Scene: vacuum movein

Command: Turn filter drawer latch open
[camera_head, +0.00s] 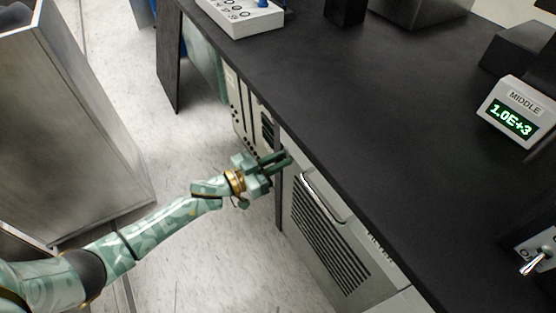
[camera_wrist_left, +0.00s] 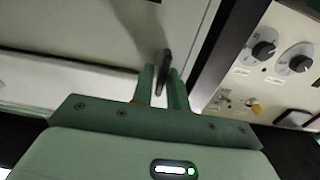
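The filter drawer's latch shows in the left wrist view as a thin dark lever (camera_wrist_left: 166,66) on a pale grey panel (camera_wrist_left: 100,30). My left gripper (camera_wrist_left: 160,76) is open, its two green fingers a little apart. The lever stands between and just beyond the fingertips, and I cannot tell whether they touch it. In the head view my left gripper (camera_head: 284,158) reaches under the bench's front edge, at the upper left corner of a grey cabinet with a louvred grille (camera_head: 328,240). The latch is hidden there. My right gripper is not in view.
The black bench top (camera_head: 350,110) overhangs the cabinets. A panel with dark knobs (camera_wrist_left: 264,50) stands right of the fingers in the wrist view. A metal box (camera_head: 60,130) stands at the left. Pale floor lies between it and the bench.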

